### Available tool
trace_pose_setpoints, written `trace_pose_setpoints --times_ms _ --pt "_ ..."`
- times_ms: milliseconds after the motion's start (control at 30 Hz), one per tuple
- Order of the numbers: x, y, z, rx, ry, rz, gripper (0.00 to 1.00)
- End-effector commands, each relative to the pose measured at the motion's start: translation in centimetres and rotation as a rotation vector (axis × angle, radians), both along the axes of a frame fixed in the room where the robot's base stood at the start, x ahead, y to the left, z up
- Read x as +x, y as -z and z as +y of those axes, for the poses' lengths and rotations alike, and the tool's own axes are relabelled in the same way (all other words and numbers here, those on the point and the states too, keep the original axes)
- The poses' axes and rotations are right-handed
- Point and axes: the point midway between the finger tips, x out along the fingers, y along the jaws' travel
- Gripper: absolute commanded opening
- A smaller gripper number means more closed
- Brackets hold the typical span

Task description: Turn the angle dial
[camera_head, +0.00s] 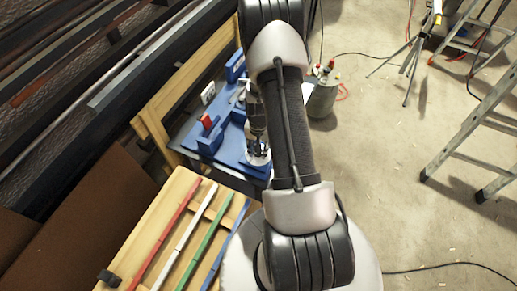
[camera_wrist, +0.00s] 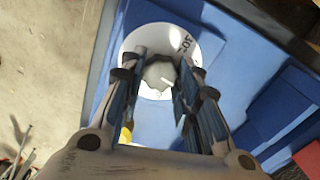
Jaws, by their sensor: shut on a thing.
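The angle dial (camera_wrist: 148,38) is a white disc with a printed 30 near its right edge, set on a blue base (camera_wrist: 236,75). In the wrist view its grey knob (camera_wrist: 160,72) sits between my fingertips. My gripper (camera_wrist: 163,64) is shut on this knob, one finger on each side. In the head view my gripper (camera_head: 259,147) points down over the white disc (camera_head: 256,160) at the right of the blue fixture (camera_head: 229,155). My fingers hide part of the scale, and I cannot read the dial's setting.
A wooden board (camera_head: 150,225) with red, white, green and blue laths lies in front of the fixture. Dark bars (camera_head: 130,75) lie at the left. A grey canister (camera_head: 322,98) stands behind my arm; a ladder (camera_head: 475,130) stands at the right. The concrete floor between is mostly clear.

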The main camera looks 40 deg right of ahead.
Motion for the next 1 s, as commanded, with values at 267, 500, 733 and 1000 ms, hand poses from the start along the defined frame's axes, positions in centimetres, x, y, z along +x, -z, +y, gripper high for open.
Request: trace_pose_setpoints --times_ms 267,500,733,1000 --pt "0.04 -0.01 -0.02 -0.001 -0.254 -0.001 0.06" --pt "0.02 -0.01 -0.02 0.000 -0.433 0.000 0.06" --pt "0.02 -0.02 -0.01 0.000 -0.541 0.000 0.06" --pt "0.02 -0.02 -0.01 0.000 -0.592 0.000 0.06"
